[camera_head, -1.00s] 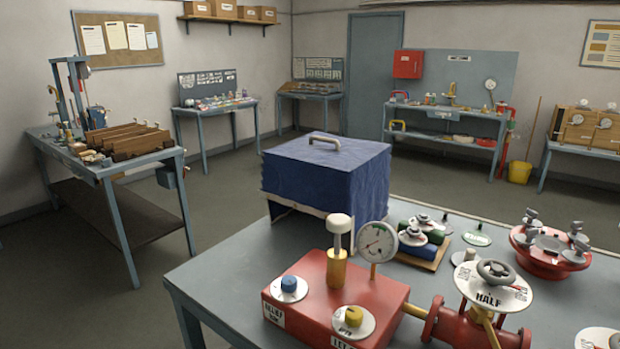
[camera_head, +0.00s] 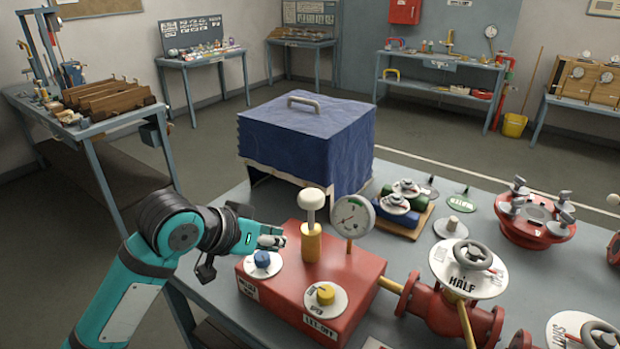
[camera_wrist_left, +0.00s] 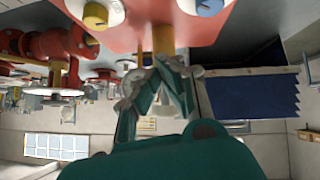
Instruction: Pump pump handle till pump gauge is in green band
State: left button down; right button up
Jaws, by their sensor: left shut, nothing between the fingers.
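The pump handle (camera_head: 312,199) is a pale knob on a brass-yellow cylinder (camera_head: 311,243), upright on the red pump box (camera_head: 330,277). The pump gauge (camera_head: 352,217) is a round white dial just right of it, with a green band near the top; its exact needle reading is too small to tell. My left gripper (camera_head: 280,238) is left of the cylinder, beside it and below the knob, with its fingers shut and empty. In the left wrist view the fingers (camera_wrist_left: 150,85) meet close to the yellow cylinder (camera_wrist_left: 163,38). My right gripper is not in view.
A blue knob (camera_head: 262,259) and a yellow knob (camera_head: 325,293) sit on the box's front. A blue-covered case (camera_head: 310,140) stands behind. A red valve with a HALF plate (camera_head: 468,268) is at right. The bench's left front is mostly bare.

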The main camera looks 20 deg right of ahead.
pick_arm(q)
jog(key=d+r+m+y, duration=0.1)
jog(key=d+r, duration=0.2)
jog(key=r, duration=1.5)
jog(key=shift+w+r+t, duration=0.3)
jog(key=shift+w+r, duration=0.05)
jog(key=shift+w, duration=0.1)
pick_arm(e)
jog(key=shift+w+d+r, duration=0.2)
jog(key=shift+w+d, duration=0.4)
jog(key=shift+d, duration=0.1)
pick_arm(q)
jog(key=shift+d, duration=0.1)
jog(key=p, duration=0.4)
send_over(311, 197)
notch_tip(311, 197, down, 7)
jog(key=shift+w+d+f, duration=0.1)
jog(key=shift+w+d, duration=0.05)
notch_tip(311, 197, down, 2)
jog(key=shift+f+m+p, duration=0.25)
jog(key=shift+m+p, duration=0.05)
jog(key=shift+p, duration=0.3)
jog(key=shift+a+f, duration=0.25)
jog(key=shift+f, duration=0.45)
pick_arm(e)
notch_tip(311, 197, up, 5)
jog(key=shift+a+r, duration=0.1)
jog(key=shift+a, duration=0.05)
